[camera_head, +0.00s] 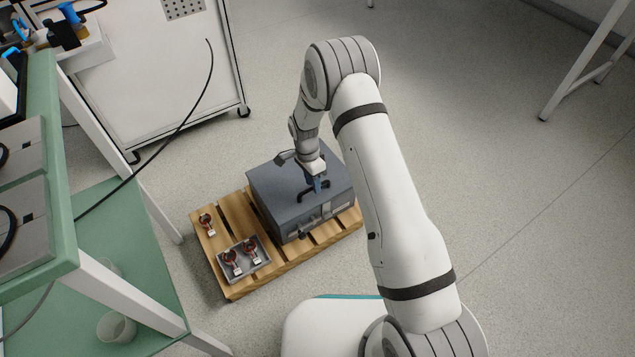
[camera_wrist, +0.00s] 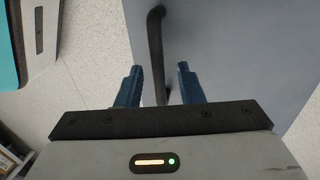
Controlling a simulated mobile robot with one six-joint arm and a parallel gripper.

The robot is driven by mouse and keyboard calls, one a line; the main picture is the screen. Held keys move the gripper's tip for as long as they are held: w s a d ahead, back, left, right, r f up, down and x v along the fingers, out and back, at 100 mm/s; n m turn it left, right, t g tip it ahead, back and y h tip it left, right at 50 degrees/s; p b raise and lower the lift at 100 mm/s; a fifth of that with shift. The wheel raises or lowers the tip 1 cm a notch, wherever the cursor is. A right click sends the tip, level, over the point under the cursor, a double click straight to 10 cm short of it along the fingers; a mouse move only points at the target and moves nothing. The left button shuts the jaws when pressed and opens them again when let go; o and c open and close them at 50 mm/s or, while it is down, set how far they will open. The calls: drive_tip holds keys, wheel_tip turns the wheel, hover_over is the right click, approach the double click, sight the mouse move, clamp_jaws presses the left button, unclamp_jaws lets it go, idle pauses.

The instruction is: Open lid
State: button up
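A dark grey box with a closed lid (camera_head: 278,184) stands on a wooden pallet. A dark handle (camera_head: 308,195) is on top of the lid towards its front. In the wrist view the handle (camera_wrist: 155,50) runs up the grey-blue lid surface (camera_wrist: 230,50). My gripper (camera_head: 318,184) is above the lid at the handle, pointing down. In the wrist view its two blue fingers (camera_wrist: 158,82) are apart, with the handle's lower end between them. A gap shows between the handle and the right finger.
The pallet (camera_head: 237,211) also bears a grey tray (camera_head: 262,271) with red-and-metal parts and one loose part (camera_head: 207,224). A green-topped bench (camera_head: 70,200) stands at the left, a white cabinet (camera_head: 160,70) behind it.

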clamp_jaws()
idle(0.4)
